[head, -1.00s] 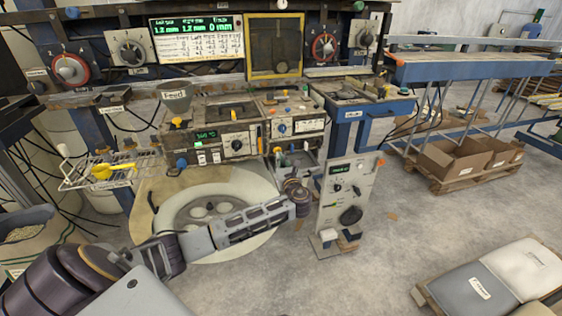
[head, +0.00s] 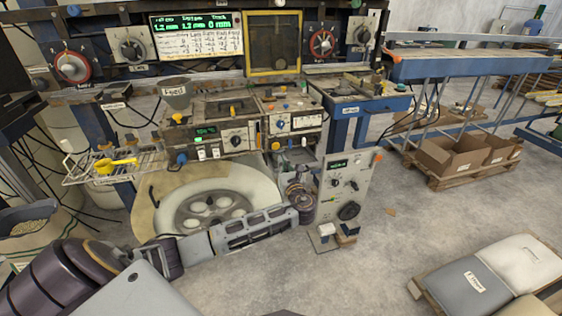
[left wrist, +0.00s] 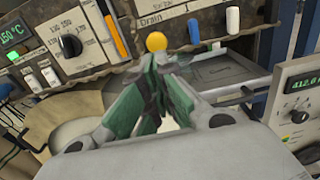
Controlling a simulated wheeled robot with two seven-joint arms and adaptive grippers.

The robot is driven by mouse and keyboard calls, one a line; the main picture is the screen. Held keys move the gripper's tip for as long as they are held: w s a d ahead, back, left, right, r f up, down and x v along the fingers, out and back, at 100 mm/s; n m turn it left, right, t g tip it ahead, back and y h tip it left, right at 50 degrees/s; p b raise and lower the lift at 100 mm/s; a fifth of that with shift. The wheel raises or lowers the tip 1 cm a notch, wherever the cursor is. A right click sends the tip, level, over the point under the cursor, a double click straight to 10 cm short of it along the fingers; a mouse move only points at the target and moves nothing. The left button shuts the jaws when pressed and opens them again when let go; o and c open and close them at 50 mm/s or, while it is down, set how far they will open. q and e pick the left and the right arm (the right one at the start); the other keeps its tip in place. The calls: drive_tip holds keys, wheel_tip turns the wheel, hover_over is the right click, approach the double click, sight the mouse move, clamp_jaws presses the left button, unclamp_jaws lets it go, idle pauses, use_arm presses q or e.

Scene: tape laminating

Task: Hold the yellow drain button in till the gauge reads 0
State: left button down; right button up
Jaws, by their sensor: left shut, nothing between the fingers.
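The yellow drain button (left wrist: 156,41) sticks out under the "Drain" label in the left wrist view, on the front of the machine (left wrist: 180,18). It is small in the head view (head: 275,146). My left gripper (left wrist: 160,72) is shut and empty, with its dark fingertips just below the button in the picture. I cannot tell whether the tips touch it or whether the button is pressed in. In the head view the wrist and gripper (head: 291,168) are small and partly hidden. I cannot make out a gauge reading. My right gripper is not in view.
A blue button (left wrist: 193,31) and a white one (left wrist: 232,19) sit right of the yellow one. A pale panel (head: 345,188) with a green display and a black knob stands close to the right of my left arm. A round spoked wheel (head: 210,212) lies behind the arm.

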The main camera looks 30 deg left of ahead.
use_arm(q)
drive_tip(key=v, duration=0.5)
drive_tip(key=shift+s+d, duration=0.2)
idle(0.6)
